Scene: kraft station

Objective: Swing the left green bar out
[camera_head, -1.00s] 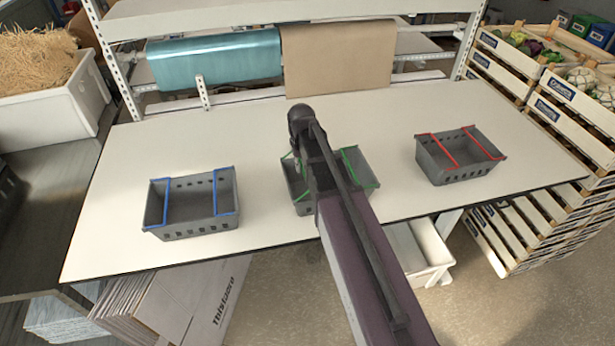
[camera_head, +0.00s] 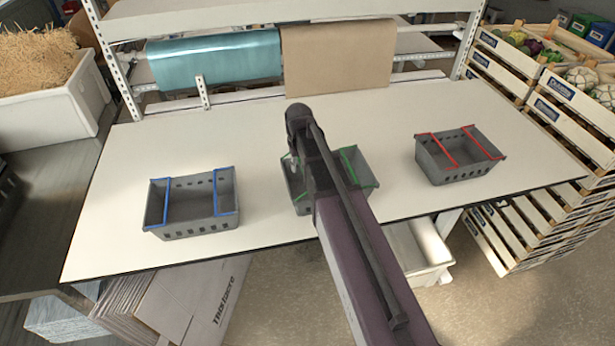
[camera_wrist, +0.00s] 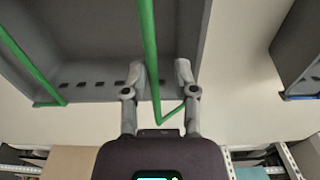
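The grey crate with green bars (camera_head: 361,185) stands in the middle of the table, partly hidden behind my arm. Its right green bar (camera_head: 352,162) shows in the head view and at the left of the wrist view (camera_wrist: 30,58). The left green bar (camera_wrist: 148,40) runs down the middle of the wrist view and bends at its end; my arm mostly hides it in the head view. My gripper (camera_wrist: 156,75) is at this bar, with its two fingers apart and one on each side of it. The fingers do not look closed on the bar.
A grey crate with blue bars (camera_head: 190,222) stands to the left and one with red bars (camera_head: 460,172) to the right. The white table (camera_head: 120,200) is clear between the crates. A shelf with teal and brown rolls (camera_head: 338,60) stands behind.

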